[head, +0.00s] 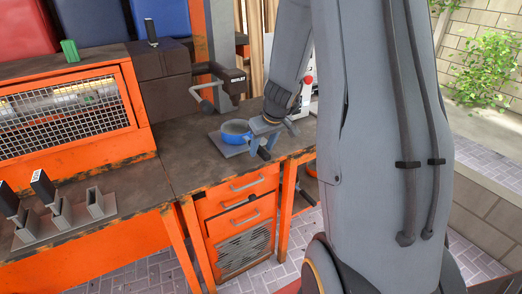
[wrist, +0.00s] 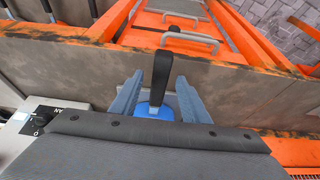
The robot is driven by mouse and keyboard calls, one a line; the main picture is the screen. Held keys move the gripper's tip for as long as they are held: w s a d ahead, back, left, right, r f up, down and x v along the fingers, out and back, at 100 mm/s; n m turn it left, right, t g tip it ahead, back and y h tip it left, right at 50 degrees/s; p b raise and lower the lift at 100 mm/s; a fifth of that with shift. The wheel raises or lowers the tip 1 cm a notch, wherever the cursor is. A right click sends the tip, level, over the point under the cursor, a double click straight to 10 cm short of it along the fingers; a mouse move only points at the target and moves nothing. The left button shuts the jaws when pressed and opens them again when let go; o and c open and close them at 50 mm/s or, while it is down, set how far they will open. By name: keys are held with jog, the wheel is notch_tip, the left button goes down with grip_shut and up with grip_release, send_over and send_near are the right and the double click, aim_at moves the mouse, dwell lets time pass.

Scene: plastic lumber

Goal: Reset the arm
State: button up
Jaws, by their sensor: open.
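My gripper (head: 262,148) is open, over the workbench (head: 185,160) near its front edge. In the wrist view, its two blue-grey fingers (wrist: 160,78) stand apart on either side of a black handle (wrist: 162,75). The handle appears to join a blue object (wrist: 154,109), mostly hidden behind my wrist. In the head view, a round blue dish-like thing (head: 235,128) sits on a grey plate (head: 228,146) just left of the gripper. I cannot tell whether the fingers touch the handle. My arm is bent, reaching forward and down to the bench.
An orange drawer unit (head: 242,200) is under the bench. A grey clamp-like machine (head: 226,86) stands behind the blue dish. An orange mesh-fronted box (head: 70,107) is on the left. Grey holders with black-handled tools (head: 45,190) stand front left.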

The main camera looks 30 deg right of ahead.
jog(key=shift+v, duration=2.75)
jog(key=s+a+g, duration=0.3)
jog(key=s+a, duration=1.4)
jog(key=s, duration=0.1)
jog(key=shift+s+a+f, duration=0.2)
jog(key=shift+s+f, duration=0.05)
